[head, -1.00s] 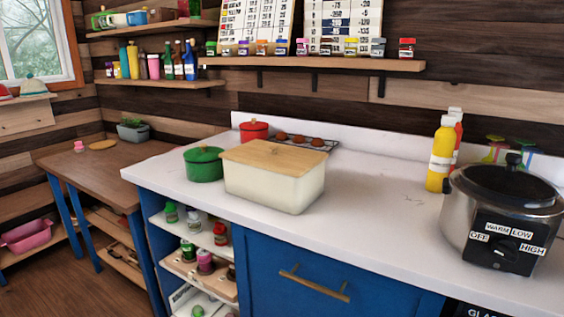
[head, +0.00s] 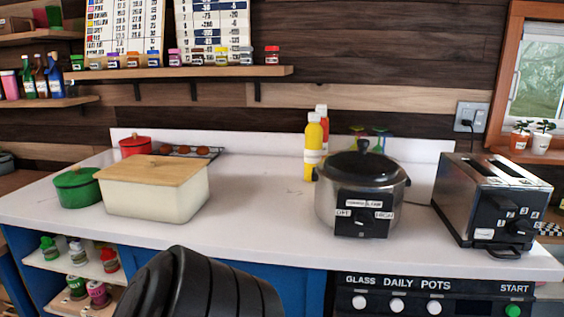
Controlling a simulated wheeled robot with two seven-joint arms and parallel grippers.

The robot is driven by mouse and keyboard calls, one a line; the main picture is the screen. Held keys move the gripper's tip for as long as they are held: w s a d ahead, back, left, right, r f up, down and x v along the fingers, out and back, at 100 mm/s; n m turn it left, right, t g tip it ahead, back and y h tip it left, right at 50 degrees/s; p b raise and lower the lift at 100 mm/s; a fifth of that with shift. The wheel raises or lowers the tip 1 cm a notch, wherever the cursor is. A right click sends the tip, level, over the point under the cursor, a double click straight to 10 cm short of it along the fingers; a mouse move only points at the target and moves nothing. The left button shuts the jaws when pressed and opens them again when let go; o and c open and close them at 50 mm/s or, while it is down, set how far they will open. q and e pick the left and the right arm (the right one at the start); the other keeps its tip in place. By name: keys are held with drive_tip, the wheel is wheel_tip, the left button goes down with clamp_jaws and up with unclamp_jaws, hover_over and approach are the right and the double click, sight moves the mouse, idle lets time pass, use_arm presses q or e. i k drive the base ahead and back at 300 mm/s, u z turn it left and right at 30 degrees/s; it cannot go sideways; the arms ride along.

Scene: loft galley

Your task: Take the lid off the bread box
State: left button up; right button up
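The bread box (head: 155,200) is a cream, rounded box on the left part of the white counter. Neither gripper's fingers show in the head view. A black, ribbed arm part of mine rises at the bottom edge, in front of the blue cabinet and well short of the box.
A green pot (head: 76,188) stands close to the box's left side. A red pot (head: 135,147) and a rack of rolls (head: 190,151) are behind it. A slow cooker (head: 361,190), bottles (head: 314,145) and a toaster (head: 490,200) stand right. Counter between box and cooker is clear.

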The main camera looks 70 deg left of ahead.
sight(168, 172)
drive_tip(key=z, duration=0.3)
drive_tip(key=k, duration=1.35)
drive_tip(key=u, duration=1.4)
